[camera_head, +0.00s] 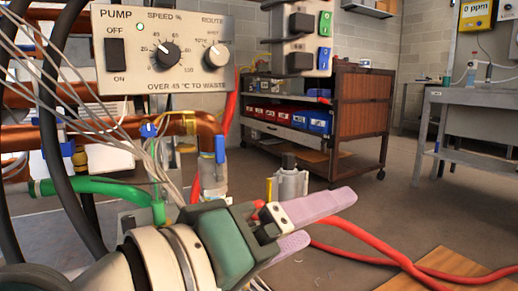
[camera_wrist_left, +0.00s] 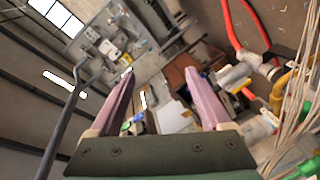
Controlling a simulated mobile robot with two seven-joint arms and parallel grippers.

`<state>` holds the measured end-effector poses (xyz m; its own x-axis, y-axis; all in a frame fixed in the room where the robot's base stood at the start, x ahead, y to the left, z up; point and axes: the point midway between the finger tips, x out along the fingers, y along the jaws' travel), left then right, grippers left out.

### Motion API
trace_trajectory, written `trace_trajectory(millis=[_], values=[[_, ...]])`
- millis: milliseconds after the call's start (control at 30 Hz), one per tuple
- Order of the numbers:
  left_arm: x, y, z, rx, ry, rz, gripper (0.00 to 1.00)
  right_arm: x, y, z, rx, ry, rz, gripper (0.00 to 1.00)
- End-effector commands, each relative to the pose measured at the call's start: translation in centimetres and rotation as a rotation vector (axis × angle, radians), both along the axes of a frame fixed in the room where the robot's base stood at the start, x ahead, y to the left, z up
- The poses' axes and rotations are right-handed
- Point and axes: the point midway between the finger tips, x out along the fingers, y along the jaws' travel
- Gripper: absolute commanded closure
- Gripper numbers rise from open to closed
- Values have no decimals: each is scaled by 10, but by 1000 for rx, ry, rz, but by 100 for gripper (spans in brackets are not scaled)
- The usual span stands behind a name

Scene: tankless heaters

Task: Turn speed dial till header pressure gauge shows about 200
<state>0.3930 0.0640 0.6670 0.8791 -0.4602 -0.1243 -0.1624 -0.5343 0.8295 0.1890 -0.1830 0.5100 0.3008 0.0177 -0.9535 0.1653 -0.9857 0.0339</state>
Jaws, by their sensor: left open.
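The pump panel (camera_head: 128,75) is a beige box at the upper left of the head view. Its speed dial (camera_head: 167,55) is a black knob with a white pointer line and a printed percent scale around it. I do not see a header pressure gauge that I can make out in either view. My left gripper (camera_head: 322,222) is below and to the right of the panel, apart from the dial, with its pink fingers pointing right. In the left wrist view the gripper (camera_wrist_left: 160,92) is open and empty. My right gripper is in neither view.
The panel also has an off/on switch (camera_head: 116,54) and a route knob (camera_head: 218,54). Copper pipes, a blue-handled valve (camera_head: 220,150), a green hose (camera_head: 95,186) and loose wires crowd the area below it. A brown cart (camera_head: 345,105) stands behind; a red hose (camera_head: 375,240) lies at right.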

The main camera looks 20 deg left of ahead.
Motion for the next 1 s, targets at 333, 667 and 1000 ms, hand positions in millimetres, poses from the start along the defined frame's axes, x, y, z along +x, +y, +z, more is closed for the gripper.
trace_trajectory(millis=[333,667,1000], values=[[71,99,146,-1363,-443,272,19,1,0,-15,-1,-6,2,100],[71,182,135,-2043,-689,467,19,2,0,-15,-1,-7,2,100],[94,217,147,-2077,-716,481,19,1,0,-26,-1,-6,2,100]])
